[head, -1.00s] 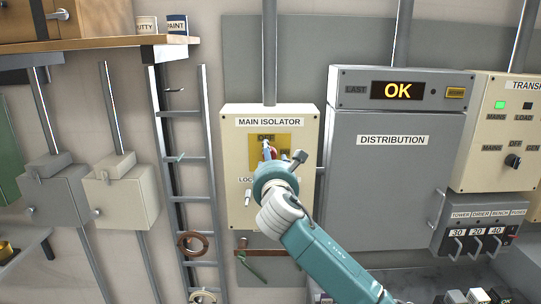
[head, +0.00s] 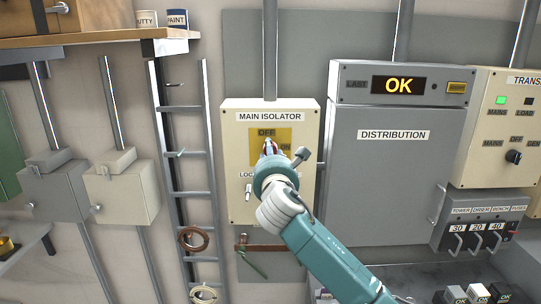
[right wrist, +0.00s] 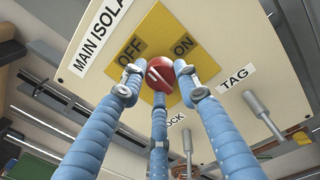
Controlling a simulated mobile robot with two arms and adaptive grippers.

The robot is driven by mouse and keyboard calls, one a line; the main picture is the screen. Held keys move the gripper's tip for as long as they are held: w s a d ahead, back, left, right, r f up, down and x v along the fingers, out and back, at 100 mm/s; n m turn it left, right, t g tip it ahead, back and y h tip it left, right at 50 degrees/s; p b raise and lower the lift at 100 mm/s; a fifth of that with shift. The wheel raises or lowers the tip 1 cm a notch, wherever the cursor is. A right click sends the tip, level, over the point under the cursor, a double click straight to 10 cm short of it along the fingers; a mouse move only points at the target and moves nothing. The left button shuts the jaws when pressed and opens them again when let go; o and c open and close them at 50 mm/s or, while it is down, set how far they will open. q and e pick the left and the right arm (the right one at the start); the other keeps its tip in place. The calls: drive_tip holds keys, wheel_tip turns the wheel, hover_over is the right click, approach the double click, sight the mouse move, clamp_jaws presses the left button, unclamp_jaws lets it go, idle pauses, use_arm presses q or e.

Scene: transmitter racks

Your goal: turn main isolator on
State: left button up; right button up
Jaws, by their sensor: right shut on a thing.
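The main isolator (head: 235,150) is a cream wall box with a yellow plate marked OFF and ON. Its red knob (right wrist: 160,73) sits on that plate, between the two words in the right wrist view. My right gripper (right wrist: 163,82) has its blue segmented fingers closed around the knob. In the head view the right gripper (head: 269,152) is in front of the plate and hides most of the knob. I cannot tell which word the knob points to. My left gripper is not in view.
A metal peg (right wrist: 266,116) sticks out near the TAG label, and another (head: 248,190) near the LOCK label. The grey distribution cabinet (head: 390,190) stands close on the right, its display reading OK. A ladder (head: 208,130) stands on the left.

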drive_tip(key=shift+f+m+t+h+b, duration=0.1)
drive_tip(key=shift+m+t+h+b, duration=0.15)
drive_tip(key=shift+m+b, duration=3.15)
drive_tip(key=shift+f+m+t+h+b, duration=0.25)
drive_tip(key=shift+m+b, duration=1.2)
drive_tip(key=shift+m, duration=4.05)
drive_tip(key=o, duration=1.2)
drive_tip(key=shift+c, duration=0.2)
drive_tip(key=shift+d+r, duration=0.1)
drive_tip(key=shift+d, duration=0.1)
drive_tip(key=shift+s+a, duration=0.1)
